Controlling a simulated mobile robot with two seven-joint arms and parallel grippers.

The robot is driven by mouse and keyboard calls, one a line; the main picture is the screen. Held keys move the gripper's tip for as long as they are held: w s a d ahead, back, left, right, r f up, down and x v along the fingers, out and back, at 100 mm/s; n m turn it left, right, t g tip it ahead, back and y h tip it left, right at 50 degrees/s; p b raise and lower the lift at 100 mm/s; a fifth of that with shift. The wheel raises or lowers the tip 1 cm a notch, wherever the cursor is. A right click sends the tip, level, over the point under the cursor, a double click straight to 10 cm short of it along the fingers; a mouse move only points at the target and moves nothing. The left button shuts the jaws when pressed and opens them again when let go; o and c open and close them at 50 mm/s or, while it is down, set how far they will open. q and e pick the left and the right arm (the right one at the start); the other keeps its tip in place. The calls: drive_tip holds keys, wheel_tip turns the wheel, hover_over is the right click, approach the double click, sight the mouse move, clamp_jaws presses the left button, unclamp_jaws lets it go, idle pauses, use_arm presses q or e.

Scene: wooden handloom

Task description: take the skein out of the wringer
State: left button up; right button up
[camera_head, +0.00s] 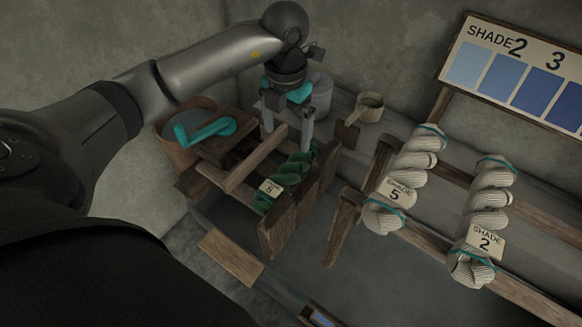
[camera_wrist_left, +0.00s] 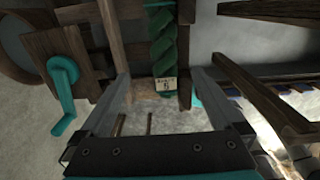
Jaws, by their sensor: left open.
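The green twisted skein (camera_head: 290,178) lies along the wooden wringer frame (camera_head: 240,172), between its side boards. A small pale tag (camera_head: 270,187) hangs on its near end; its number is too small to read surely. In the left wrist view the skein (camera_wrist_left: 163,40) runs up from the tag (camera_wrist_left: 166,85). The wringer's teal crank (camera_head: 208,130) is at its left. My left gripper (camera_head: 287,137) points down over the far end of the skein, its open fingers apart and empty. In the wrist view the tag appears between the fingertips (camera_wrist_left: 160,82). My right gripper is out of view.
Two pale skeins hang on a wooden rack at the right, tagged SHADE 5 (camera_head: 397,191) and SHADE 2 (camera_head: 485,241). A shade board (camera_head: 520,70) stands behind them. A tub (camera_head: 185,122), a grey pot (camera_head: 320,92) and a small wooden cup (camera_head: 369,106) stand near the wringer.

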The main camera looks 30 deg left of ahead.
use_arm(q)
hover_over(289, 169)
drive_tip(key=f, duration=0.3)
drive_tip(key=f+b, duration=0.1)
drive_tip(key=f, duration=0.1)
drive_tip(key=shift+a+f, duration=0.25)
drive_tip(key=shift+f, duration=0.7)
drive_tip(key=shift+d+f, duration=0.1)
drive_tip(key=shift+f, duration=0.25)
drive_tip(key=f, duration=0.2)
drive_tip(key=f+b, duration=0.1)
drive_tip(key=shift+d+f, duration=0.2)
drive_tip(key=shift+f, duration=0.4)
drive_tip(key=c, duration=1.5)
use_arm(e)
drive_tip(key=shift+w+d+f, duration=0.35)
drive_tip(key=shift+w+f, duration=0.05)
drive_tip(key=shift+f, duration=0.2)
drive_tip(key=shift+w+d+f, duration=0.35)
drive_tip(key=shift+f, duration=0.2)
